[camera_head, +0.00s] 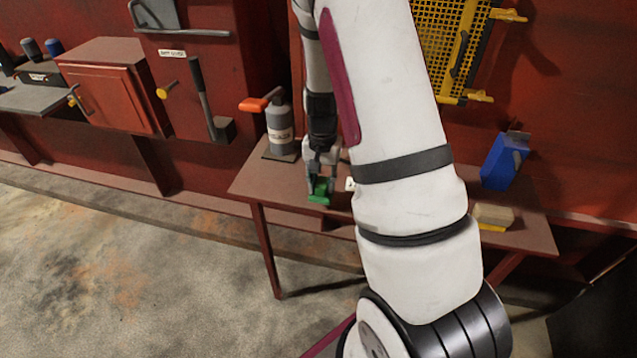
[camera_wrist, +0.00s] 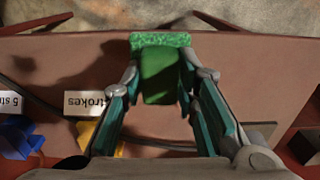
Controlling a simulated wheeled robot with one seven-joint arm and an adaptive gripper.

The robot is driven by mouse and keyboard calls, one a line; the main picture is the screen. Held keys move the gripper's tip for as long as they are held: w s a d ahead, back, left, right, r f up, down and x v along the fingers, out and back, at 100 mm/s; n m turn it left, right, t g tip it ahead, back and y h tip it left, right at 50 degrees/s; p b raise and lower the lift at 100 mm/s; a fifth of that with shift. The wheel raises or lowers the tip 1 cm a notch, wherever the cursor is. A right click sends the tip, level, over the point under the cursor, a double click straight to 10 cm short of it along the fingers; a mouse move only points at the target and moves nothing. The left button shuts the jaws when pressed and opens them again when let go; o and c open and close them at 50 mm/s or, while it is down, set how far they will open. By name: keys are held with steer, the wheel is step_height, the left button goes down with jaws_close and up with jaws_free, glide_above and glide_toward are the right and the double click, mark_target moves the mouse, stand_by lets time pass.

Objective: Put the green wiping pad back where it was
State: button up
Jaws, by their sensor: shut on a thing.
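The green wiping pad (camera_head: 319,191) is between the fingers of my gripper (camera_head: 321,172), at the front left part of the brown table (camera_head: 268,185). In the wrist view the pad (camera_wrist: 160,78) sits between both fingers of my gripper (camera_wrist: 162,70), near the table edge, with a lighter speckled green strip at its far end. My gripper is shut on it and points down. I cannot tell whether the pad touches the table top. My arm hides the middle of the table in the head view.
A grey bottle with an orange handle (camera_head: 281,130) stands just left of my gripper. A blue holder (camera_head: 503,162) and a tan and yellow block (camera_head: 493,215) are at the table's right. White labels (camera_wrist: 90,103) lie left of the pad in the wrist view.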

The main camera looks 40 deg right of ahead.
mark_target(318, 183)
steer(key=w, duration=0.1)
steer(key=w+d, duration=0.1)
steer(key=shift+w+f, duration=0.15)
steer(key=shift+w, duration=0.15)
steer(key=shift+w+d+f, duration=0.1)
steer(key=shift+w+f, duration=0.1)
steer(key=shift+f, duration=0.7)
steer(key=shift+w+d+f, duration=0.1)
steer(key=shift+w+f, duration=0.05)
steer(key=shift+f, duration=0.7)
steer(key=o, duration=1)
steer(key=shift+o, duration=0.2)
